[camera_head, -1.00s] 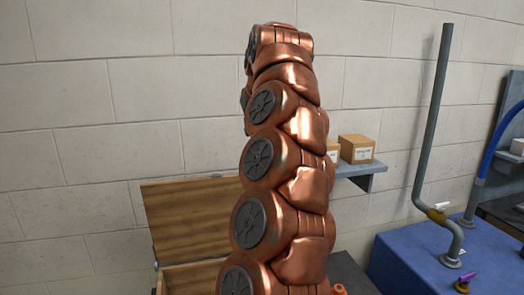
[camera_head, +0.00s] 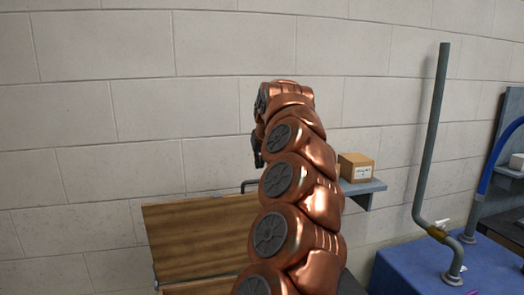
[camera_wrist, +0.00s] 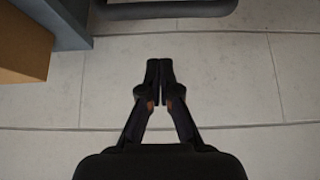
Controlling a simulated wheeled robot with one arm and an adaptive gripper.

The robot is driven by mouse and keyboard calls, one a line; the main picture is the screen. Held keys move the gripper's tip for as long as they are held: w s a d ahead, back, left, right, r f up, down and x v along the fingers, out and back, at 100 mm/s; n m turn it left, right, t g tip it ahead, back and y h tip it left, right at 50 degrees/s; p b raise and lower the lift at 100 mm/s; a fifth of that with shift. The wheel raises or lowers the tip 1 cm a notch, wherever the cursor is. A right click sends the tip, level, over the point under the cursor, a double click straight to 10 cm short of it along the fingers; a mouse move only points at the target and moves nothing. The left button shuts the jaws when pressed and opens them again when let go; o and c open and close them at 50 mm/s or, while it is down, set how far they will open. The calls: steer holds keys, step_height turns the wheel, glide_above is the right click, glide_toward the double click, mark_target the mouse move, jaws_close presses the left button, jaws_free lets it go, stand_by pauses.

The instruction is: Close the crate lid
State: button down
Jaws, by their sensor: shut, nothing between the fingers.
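The crate's wooden lid (camera_head: 200,238) stands open and tilted up at the lower left of the head view. A strip of the crate (camera_head: 198,288) shows below it; the rest is out of frame or behind my arm. A dark handle (camera_head: 249,184) shows at the lid's top edge, partly hidden by my arm. My gripper (camera_head: 258,160) hangs at the arm's end, above the handle in the picture. In the wrist view my gripper (camera_wrist: 160,64) is shut and empty. A dark bar (camera_wrist: 172,10), probably the handle, crosses the top there, apart from the fingertips.
A cardboard box (camera_head: 356,167) sits on a grey wall shelf (camera_head: 365,187) right of my arm. The box (camera_wrist: 22,42) and shelf (camera_wrist: 70,25) also show in the wrist view. A blue-covered bench (camera_head: 405,270) with a grey pipe (camera_head: 432,140) stands at the right.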

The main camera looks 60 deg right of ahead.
steer(key=shift+s+a+f+p, duration=0.4)
steer(key=shift+s+f, duration=0.1)
steer(key=shift+f, duration=0.15)
steer(key=shift+s+a+f+p, duration=0.3)
steer(key=shift+s+f+p, duration=0.15)
steer(key=shift+f, duration=0.15)
steer(key=shift+a+f, duration=0.1)
steer(key=shift+s+a+f, duration=0.1)
steer(key=shift+f, duration=0.05)
